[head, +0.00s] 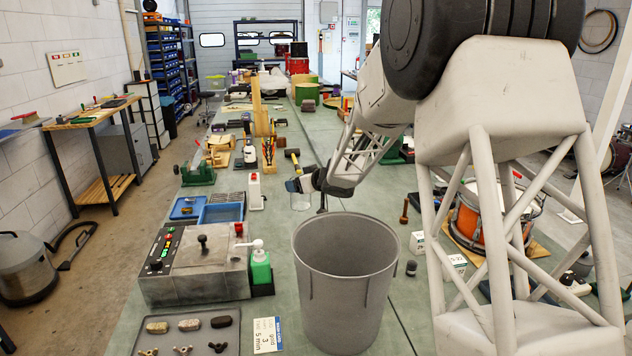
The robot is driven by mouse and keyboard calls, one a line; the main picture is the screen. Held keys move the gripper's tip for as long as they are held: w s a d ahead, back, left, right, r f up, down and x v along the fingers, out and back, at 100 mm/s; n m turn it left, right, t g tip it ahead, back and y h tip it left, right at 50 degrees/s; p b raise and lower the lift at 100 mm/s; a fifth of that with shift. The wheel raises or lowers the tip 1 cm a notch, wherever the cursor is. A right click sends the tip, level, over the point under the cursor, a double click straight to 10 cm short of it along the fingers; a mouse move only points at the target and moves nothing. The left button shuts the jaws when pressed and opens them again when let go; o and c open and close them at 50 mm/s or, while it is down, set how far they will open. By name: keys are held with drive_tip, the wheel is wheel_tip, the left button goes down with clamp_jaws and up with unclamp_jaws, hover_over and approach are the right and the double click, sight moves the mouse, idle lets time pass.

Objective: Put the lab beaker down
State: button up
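The lab beaker (300,202) is a small clear glass vessel in the head view, left of the picture's middle. It is roughly upright, with its upper part at my gripper (297,184). My gripper reaches in from the right and appears shut on the beaker, though the fingers are small and partly hidden behind the glass. The beaker is beyond the big grey bin, over the green bench top (290,222). I cannot tell whether its base touches the bench.
A large grey open bin (345,310) stands in front. An orange drum (480,220) stands right. Bare bench shows between the blue tray and bin.

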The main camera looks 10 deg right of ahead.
drive_tip(key=s+a+f+n+g+y, duration=0.2)
drive_tip(key=s+a+f+n+g, duration=0.1)
drive_tip(key=a+f+n+g, duration=0.1)
drive_tip(key=s+a+f+n+g+y, duration=0.3)
drive_tip(key=a+n+g, duration=0.3)
drive_tip(key=a, duration=0.2)
drive_tip(key=shift+s+a+f+n+g+y, duration=0.3)
drive_tip(key=shift+s+f+n+g, duration=0.1)
drive_tip(key=shift+s, duration=0.1)
drive_tip(key=shift+f, duration=0.2)
wheel_tip(320, 180, down, 6)
drive_tip(key=shift+f, duration=0.15)
idle(0.3)
drive_tip(key=shift+f, duration=0.65)
idle(0.7)
drive_tip(key=o, duration=0.9)
drive_tip(key=shift+o, duration=0.2)
drive_tip(key=shift+r, duration=0.1)
